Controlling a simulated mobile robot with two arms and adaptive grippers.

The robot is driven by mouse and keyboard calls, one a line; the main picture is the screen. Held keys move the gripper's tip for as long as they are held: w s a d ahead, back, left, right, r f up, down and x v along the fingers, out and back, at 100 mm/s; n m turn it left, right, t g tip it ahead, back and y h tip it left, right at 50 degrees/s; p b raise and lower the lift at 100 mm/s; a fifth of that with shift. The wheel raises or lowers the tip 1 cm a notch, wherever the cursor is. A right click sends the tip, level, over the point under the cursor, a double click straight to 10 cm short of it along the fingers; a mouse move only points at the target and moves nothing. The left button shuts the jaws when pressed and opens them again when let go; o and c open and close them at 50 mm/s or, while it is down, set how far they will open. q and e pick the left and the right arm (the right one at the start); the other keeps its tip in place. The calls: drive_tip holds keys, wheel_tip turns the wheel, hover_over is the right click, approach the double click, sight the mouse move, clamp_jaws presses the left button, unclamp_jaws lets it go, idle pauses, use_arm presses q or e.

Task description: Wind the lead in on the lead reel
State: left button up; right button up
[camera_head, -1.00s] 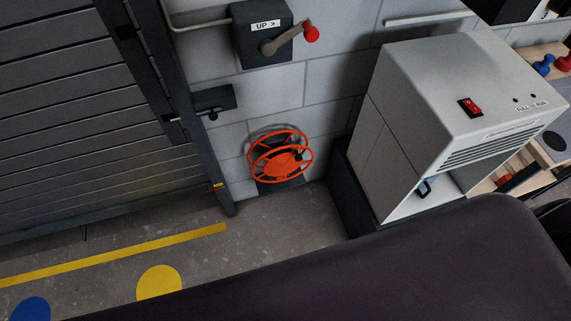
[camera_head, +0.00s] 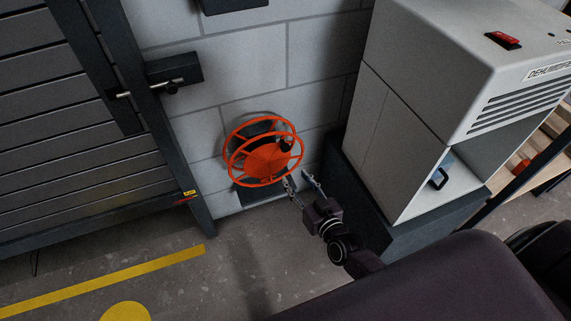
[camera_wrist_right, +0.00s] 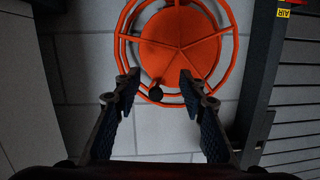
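The lead reel (camera_head: 262,165) is an orange spoked wheel on a dark mount, low on the grey block wall. Its small black crank knob (camera_head: 285,146) sits at the upper right of the wheel. My right gripper (camera_head: 299,181) is open just below and to the right of the reel. In the right wrist view the reel (camera_wrist_right: 182,42) fills the top middle. There the knob (camera_wrist_right: 156,94) appears between the spread fingers (camera_wrist_right: 159,80), with gaps on both sides; the depth between them is unclear. I cannot make out the lead. My left gripper is not in view.
A pale dehumidifier (camera_head: 405,105) stands on a dark plinth (camera_head: 350,190) close to the right of my right arm. A slatted shutter (camera_head: 70,130) with a dark frame stands left of the reel. The floor (camera_head: 240,250) below the reel is clear, with yellow marking.

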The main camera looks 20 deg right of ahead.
sight(287, 150)
drive_tip(key=w+r+b, duration=0.1)
drive_tip(key=w, duration=0.2)
drive_tip(key=w+r+t+b, duration=0.1)
drive_tip(key=w+r, duration=0.1)
drive_tip(key=w, duration=0.1)
drive_tip(key=w+r+t+b, duration=0.1)
drive_tip(key=w, duration=0.1)
drive_tip(key=shift+w+r+m, duration=0.25)
drive_tip(key=shift+w+m, duration=0.05)
drive_tip(key=shift+w, duration=0.1)
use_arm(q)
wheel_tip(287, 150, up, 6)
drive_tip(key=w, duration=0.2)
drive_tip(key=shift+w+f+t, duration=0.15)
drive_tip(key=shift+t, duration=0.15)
use_arm(e)
drive_tip(key=shift+w, duration=0.65)
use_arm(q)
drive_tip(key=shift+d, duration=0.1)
use_arm(e)
drive_tip(key=shift+c, duration=0.5)
clamp_jaws()
